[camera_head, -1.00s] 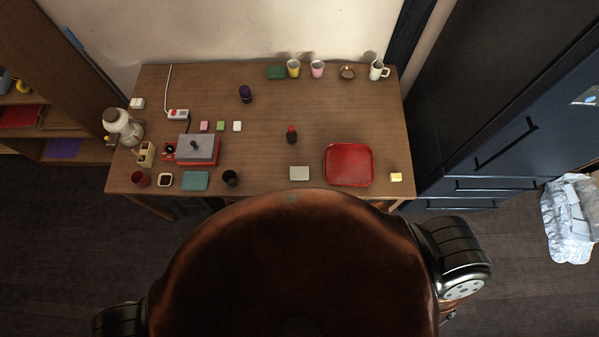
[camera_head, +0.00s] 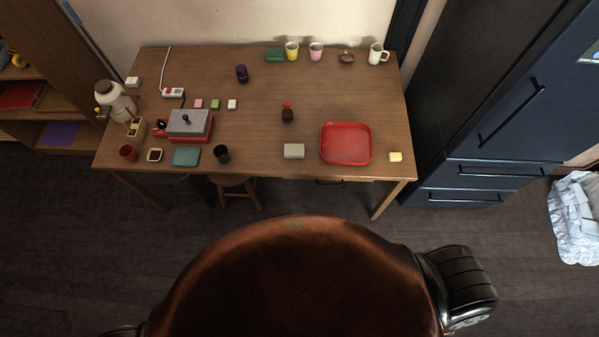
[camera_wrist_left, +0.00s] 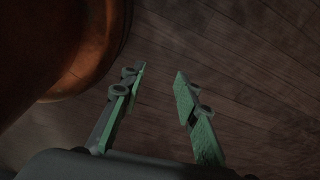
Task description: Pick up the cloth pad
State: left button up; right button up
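A flat teal square (camera_head: 186,156), which looks like the cloth pad, lies near the front edge of the wooden table, left of centre. A dark cup stands to its right and a small dark-framed dish to its left. In the left wrist view my left gripper (camera_wrist_left: 158,85) has its two green-lit fingers apart, with only floor between them. It is away from the pad, which that view does not show. Neither gripper shows in the head view.
The table (camera_head: 255,130) also holds a grey-and-red appliance (camera_head: 189,124), a dark cup (camera_head: 222,154), a red tray (camera_head: 346,143) and a pale block (camera_head: 294,151). A stool (camera_head: 236,187) is under the front edge. Dark cabinets (camera_head: 500,110) stand at the right.

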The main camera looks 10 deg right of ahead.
aim_at(290, 151)
jog(key=u, duration=0.05)
jog(key=k, duration=0.65)
jog(key=z, duration=0.7)
jog(key=i, duration=1.15)
jog(key=z, duration=0.5)
jog(key=k, duration=0.3)
jog(key=z, duration=0.4)
jog(key=i, duration=0.5)
jog(key=u, duration=0.65)
